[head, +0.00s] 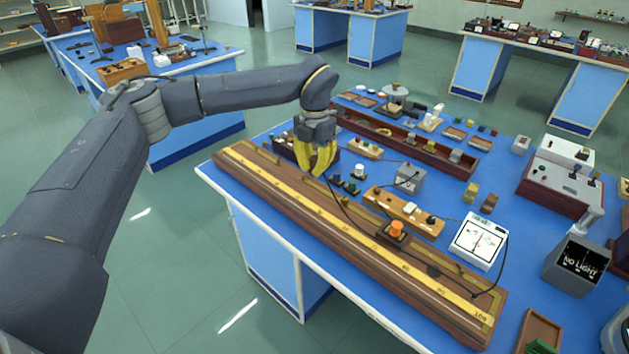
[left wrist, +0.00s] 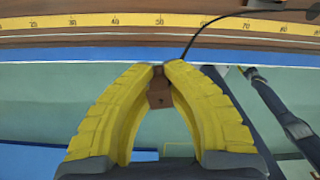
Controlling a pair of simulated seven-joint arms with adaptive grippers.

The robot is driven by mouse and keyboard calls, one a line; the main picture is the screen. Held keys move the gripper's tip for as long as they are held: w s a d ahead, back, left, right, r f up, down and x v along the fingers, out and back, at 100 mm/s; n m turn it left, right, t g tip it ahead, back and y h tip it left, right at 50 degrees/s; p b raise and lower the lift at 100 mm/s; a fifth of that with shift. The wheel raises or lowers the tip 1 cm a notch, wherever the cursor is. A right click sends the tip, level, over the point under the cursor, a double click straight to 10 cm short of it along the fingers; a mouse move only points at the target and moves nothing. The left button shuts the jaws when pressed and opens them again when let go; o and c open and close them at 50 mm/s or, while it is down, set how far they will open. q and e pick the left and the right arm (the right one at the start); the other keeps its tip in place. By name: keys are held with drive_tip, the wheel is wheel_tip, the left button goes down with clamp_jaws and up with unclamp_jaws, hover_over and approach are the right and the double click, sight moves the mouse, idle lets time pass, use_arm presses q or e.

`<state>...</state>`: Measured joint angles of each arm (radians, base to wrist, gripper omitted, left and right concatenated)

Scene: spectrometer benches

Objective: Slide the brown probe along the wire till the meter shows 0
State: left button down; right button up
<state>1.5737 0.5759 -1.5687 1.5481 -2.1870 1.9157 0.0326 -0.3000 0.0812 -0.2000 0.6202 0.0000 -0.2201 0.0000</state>
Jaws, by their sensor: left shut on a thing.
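The brown probe (left wrist: 159,92) is pinched between the yellow fingertips of my left gripper (left wrist: 162,70) in the left wrist view, with a black lead running up from it. In the head view my left gripper (head: 317,165) points down by the long wooden wire board (head: 270,187); its fingers hide the probe there. The yellow scale (left wrist: 98,20) lies beyond the fingertips, which line up near its 50 mark. I cannot tell whether the probe touches the wire. The white meter (head: 478,242) stands right of the board; its reading is too small to tell. My right gripper is out of view.
A block with an orange top (head: 392,231) sits at the board's right half. A wooden strip with terminals (head: 405,211) and a grey box (head: 409,179) stand behind the board. A dark box marked NO LIGHT (head: 577,262) is at the right.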

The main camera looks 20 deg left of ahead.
use_arm(q)
drive_tip(key=shift+r, duration=0.55)
approach(326, 227)
drive_tip(key=a+f, duration=0.1)
drive_tip(key=f, duration=0.1)
drive_tip(key=w+a+f, duration=0.1)
drive_tip(key=a+f, duration=0.1)
drive_tip(key=f, duration=0.1)
drive_tip(key=w+a+f, duration=0.1)
drive_tip(key=f, duration=0.1)
drive_tip(key=shift+w+a+f, duration=0.2)
drive_tip(key=shift+f, duration=0.05)
drive_tip(key=shift+s+d, duration=0.3)
drive_tip(key=shift+d, duration=0.3)
drive_tip(key=shift+s+d, duration=0.3)
drive_tip(key=shift+d, duration=0.35)
drive_tip(key=shift+s+d, duration=0.3)
drive_tip(key=shift+d, duration=0.3)
drive_tip(key=shift+s+d, duration=0.2)
drive_tip(key=shift+d, duration=0.25)
drive_tip(key=shift+s+f, duration=0.15)
drive_tip(key=shift+f, duration=0.2)
idle(3.3)
